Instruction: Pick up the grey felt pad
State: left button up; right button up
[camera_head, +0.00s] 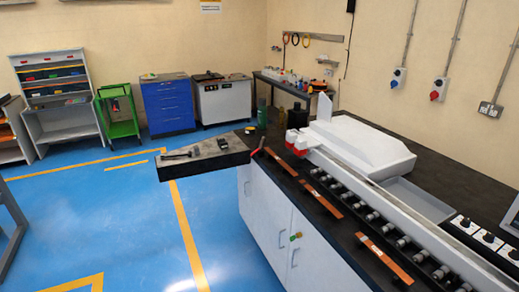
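I cannot clearly make out a grey felt pad. A grey flat-topped slab (206,158) with dark sides juts out to the left of the white cabinet bench. A dark tool (178,155) and a small black and yellow item (222,143) lie on it. Whether any part of that grey surface is a felt pad, I cannot tell. Neither of my grippers is in view.
The bending machine (362,142) stands on the black bench top, with a row of rollers and copper strips (320,199) along its front. A grey tray (418,198) sits behind. Blue drawers (168,106) and a green trolley (119,112) stand at the back. Blue floor (120,220) is clear.

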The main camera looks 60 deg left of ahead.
aim_at(196, 149)
jog(key=u, duration=2.55)
